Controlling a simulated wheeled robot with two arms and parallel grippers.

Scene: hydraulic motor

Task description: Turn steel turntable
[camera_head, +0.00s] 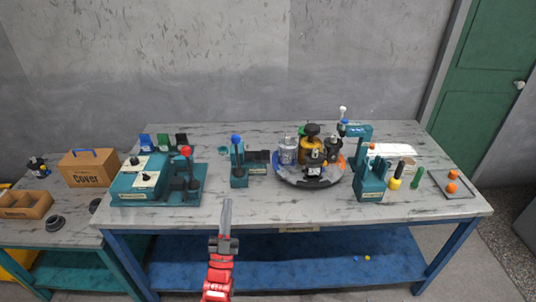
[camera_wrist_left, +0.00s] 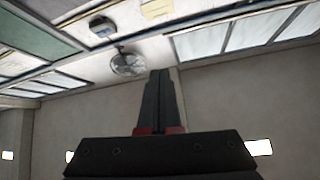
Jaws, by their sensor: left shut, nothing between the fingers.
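The steel turntable (camera_head: 290,180) is a round grey disc on the workbench, right of the middle in the head view. Several motor parts stand on it, including a yellow-and-black one (camera_head: 312,148) and a clear-grey one (camera_head: 289,151). They hide most of its top. My left gripper (camera_head: 227,203) points up in front of the bench's front edge, left of the turntable and apart from it. Its fingers are together and empty. In the left wrist view the closed fingers (camera_wrist_left: 160,75) point toward the ceiling. My right gripper is not in view.
A teal press with a red knob (camera_head: 186,150) stands at left, and a teal press with a blue knob (camera_head: 236,140) stands between it and the turntable. A teal fixture (camera_head: 369,181) and screwdrivers stand at right. Bare bench top (camera_head: 265,207) lies along the front.

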